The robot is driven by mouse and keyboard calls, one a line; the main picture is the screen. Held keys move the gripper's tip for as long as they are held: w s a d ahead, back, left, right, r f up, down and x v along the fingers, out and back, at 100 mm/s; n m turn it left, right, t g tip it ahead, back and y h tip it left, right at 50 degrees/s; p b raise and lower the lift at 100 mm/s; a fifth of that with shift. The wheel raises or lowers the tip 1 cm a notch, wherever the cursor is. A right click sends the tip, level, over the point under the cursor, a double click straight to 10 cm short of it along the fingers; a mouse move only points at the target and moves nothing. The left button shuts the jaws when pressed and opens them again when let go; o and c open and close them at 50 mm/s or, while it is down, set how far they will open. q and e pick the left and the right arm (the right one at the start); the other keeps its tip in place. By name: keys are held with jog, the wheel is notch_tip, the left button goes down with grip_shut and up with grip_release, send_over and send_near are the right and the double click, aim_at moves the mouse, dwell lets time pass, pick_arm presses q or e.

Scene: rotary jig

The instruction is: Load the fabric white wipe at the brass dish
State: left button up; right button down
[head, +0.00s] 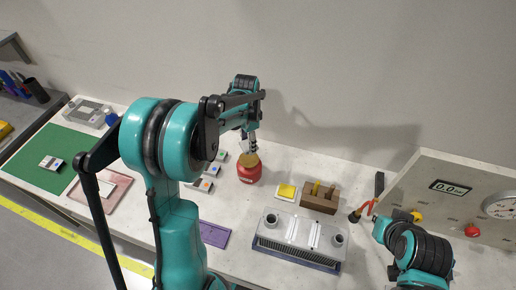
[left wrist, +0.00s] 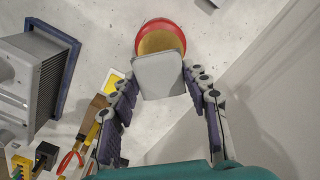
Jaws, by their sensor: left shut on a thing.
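The brass dish (head: 249,160) sits on top of a red round holder (head: 249,175) in the middle of the bench. In the left wrist view the dish (left wrist: 160,41) shows as a golden disc inside a red rim. My left gripper (head: 250,142) is right above the dish. In the left wrist view a pale grey square, the white wipe (left wrist: 159,76), lies between the fingertips of my left gripper (left wrist: 162,82), which is shut on it. The wipe overlaps the near part of the dish; whether they touch is unclear. My right arm is at the lower right; its fingers do not show.
Right of the dish are a yellow pad (head: 287,190), a brown block (head: 319,198) and a grey finned unit (head: 300,240). A gauge panel (head: 450,205) stands at right. A purple plate (head: 214,235), green mat (head: 40,158) and pink tray (head: 105,190) lie left.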

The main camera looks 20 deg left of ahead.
aim_at(249, 159)
pick_arm(q)
jog(key=shift+f, duration=0.25)
jog(key=shift+a+f+b, duration=0.15)
jog(key=shift+f+b, duration=0.5)
jog(key=shift+f, duration=0.05)
notch_tip(249, 159, down, 3)
jog(key=shift+r+b, duration=0.1)
jog(key=shift+b, duration=0.85)
jog(key=shift+f+b, duration=0.4)
jog(key=shift+f, duration=0.3)
jog(key=shift+f+b, duration=0.9)
jog(key=shift+f, duration=0.15)
dwell(0.3)
jog(key=shift+r+p, duration=2.4)
jog(key=shift+r, duration=1.15)
